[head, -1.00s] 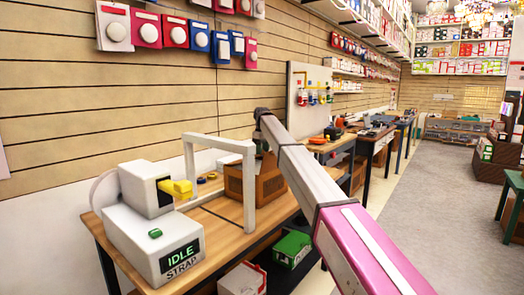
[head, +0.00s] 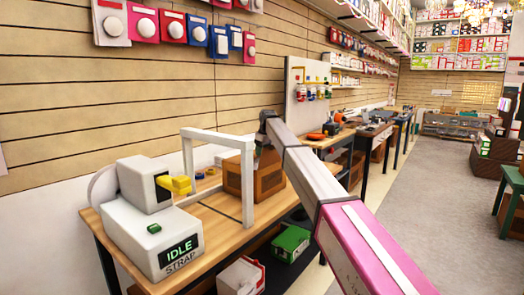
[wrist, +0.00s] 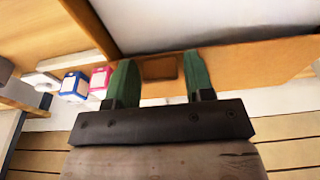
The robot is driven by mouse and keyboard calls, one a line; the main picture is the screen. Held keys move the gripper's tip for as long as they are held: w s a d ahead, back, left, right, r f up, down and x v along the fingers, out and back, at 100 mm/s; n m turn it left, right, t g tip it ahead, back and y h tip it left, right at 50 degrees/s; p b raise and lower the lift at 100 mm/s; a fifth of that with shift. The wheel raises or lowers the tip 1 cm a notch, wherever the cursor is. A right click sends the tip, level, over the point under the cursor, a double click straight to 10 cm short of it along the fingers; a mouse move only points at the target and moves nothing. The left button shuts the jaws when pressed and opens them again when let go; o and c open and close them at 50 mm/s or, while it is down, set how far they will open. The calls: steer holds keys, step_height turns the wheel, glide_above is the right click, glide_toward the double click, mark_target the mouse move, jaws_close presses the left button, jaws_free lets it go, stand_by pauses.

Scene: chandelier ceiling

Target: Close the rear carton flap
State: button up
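The brown carton (head: 270,182) stands on the wooden workbench (head: 212,207), just behind the white frame. My arm reaches over from the lower right and ends above the carton's back side. My gripper's fingers are hidden or too small to tell in the head view. In the wrist view my gripper (wrist: 160,82) has two green fingers standing apart with nothing clearly between them. An orange-brown panel (wrist: 240,76) with a small darker rectangle lies behind the fingers; I cannot tell whether it is the carton's rear flap. The flaps are not clear in the head view.
A white arch frame (head: 248,185) stands in front of the carton. A white strapping machine (head: 150,235) reading IDLE STRAP sits at the bench's near end. A pegboard (head: 308,88) stands behind. Packages (head: 180,30) hang on the slatted wall. The aisle at right is clear.

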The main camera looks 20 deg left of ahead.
steer(key=shift+o, duration=0.6)
steer(key=shift+r, duration=0.1)
step_height(320, 180, up, 10)
steer(key=d, duration=0.2)
steer(key=shift+s+r, duration=0.2)
steer(key=shift+s, duration=0.2)
